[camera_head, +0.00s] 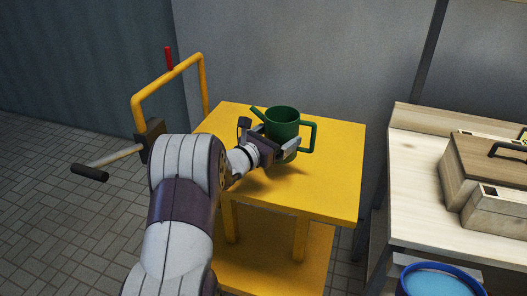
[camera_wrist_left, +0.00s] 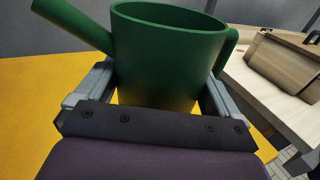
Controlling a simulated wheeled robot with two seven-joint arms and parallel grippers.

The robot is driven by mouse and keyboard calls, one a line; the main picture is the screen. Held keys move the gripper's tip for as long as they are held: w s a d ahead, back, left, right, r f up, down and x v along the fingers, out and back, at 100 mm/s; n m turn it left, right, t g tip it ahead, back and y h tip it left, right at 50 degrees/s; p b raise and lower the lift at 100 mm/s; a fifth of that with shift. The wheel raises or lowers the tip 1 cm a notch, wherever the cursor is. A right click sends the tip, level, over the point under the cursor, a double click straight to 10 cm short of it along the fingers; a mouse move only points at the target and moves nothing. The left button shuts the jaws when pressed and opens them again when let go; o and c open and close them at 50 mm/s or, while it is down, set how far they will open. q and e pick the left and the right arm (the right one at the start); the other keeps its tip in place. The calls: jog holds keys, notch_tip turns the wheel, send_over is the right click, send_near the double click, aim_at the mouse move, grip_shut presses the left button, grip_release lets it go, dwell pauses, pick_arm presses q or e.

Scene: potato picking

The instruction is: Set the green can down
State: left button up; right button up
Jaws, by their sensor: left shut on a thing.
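The green can (camera_head: 283,122) is a watering can with a spout on its left and a handle on its right. It is upright over the top of the yellow cart (camera_head: 335,188). My left gripper (camera_head: 284,147) is shut on the can's body. In the left wrist view, the can (camera_wrist_left: 168,55) sits between the two fingers of my left gripper (camera_wrist_left: 158,95), with its open rim up. I cannot tell whether its base touches the cart top. My right gripper is not in view.
The yellow cart has a raised push handle (camera_head: 168,88) at its left. A wooden table (camera_head: 415,180) stands at the right with a wooden box (camera_head: 485,165) on it. A blue round container (camera_head: 440,280) is at the lower right. The cart top around the can is clear.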

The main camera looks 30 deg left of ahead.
pick_arm(q)
jog(key=a+f, duration=0.1)
jog(key=f, duration=0.1)
jog(key=a+f, duration=0.1)
jog(key=f, duration=0.1)
jog(key=s+a+f, duration=0.1)
jog(key=a+f, duration=0.1)
jog(key=shift+s+a, duration=0.1)
jog(key=shift+f, duration=0.25)
jog(key=shift+f+b, duration=0.15)
jog(key=shift+b, duration=0.25)
jog(key=o, duration=1)
jog(key=shift+s+r+p, duration=0.2)
jog(key=shift+p, duration=0.15)
jog(key=s+a, duration=0.1)
jog(key=s, duration=1)
jog(key=shift+s+a+r, duration=0.15)
jog(key=shift+s+a, duration=0.1)
jog(key=shift+a, duration=0.15)
